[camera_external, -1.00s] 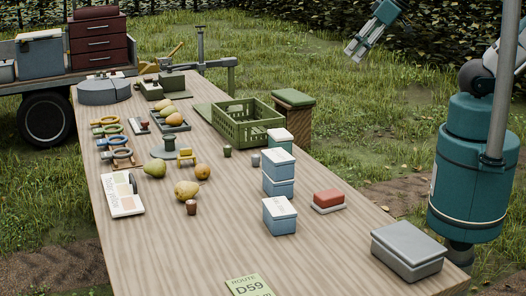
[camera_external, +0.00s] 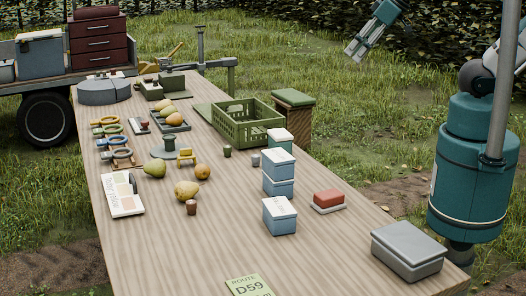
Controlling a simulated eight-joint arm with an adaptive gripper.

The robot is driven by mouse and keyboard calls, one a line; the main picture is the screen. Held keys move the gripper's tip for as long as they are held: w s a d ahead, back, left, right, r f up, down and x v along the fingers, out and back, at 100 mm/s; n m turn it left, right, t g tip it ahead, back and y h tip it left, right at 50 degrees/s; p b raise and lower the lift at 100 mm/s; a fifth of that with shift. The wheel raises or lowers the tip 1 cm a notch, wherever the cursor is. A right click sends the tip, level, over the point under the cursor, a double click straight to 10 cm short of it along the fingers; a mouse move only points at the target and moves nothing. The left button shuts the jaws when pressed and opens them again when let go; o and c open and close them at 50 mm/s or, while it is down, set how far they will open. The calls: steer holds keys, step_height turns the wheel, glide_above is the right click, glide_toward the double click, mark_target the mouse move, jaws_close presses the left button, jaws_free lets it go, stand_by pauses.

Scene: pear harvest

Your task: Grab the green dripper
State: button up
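A small dark green cup-shaped piece (camera_external: 227,151), which looks like the green dripper, stands upright on the wooden table. It is just left of the near end of the green crate. A similar brown piece (camera_external: 191,207) stands nearer the camera, and a small grey one (camera_external: 255,160) stands beside the blue boxes. My gripper (camera_external: 355,52) is high at the upper right, beyond the table's right edge and well apart from the green piece. It points down and left. Its fingers are too small to tell whether they are open or shut.
The table's near middle (camera_external: 190,250) is clear.

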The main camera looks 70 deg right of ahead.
steer(key=shift+w, duration=0.1)
steer(key=w+a+f+n+t+h+b, duration=0.15)
steer(key=w+f+n+b, duration=0.25)
steer(key=w+f+n, duration=0.6)
steer(key=w+f+n+t+h+b, duration=0.15)
steer(key=w+f+n+b, duration=0.35)
steer(key=w, duration=0.8)
steer(key=n+t+h+b, duration=0.1)
steer(key=n+t+b, duration=0.3)
steer(key=n, duration=1.2)
glide_toward(227, 147)
steer(key=shift+w+d+r+g+b, duration=0.2)
steer(key=shift+w+r+g+b, duration=0.15)
steer(key=shift+w, duration=0.1)
steer(key=shift+w+d+r+g+b, duration=0.15)
steer(key=shift+w+r+g+b, duration=0.05)
steer(key=shift+w+g+b, duration=0.2)
steer(key=shift+a+f+n, duration=0.2)
steer(key=shift+f+n, duration=0.25)
steer(key=shift+n, duration=0.15)
steer(key=shift+w, duration=0.15)
steer(key=shift+x, duration=1.2)
steer(key=shift+w, duration=0.1)
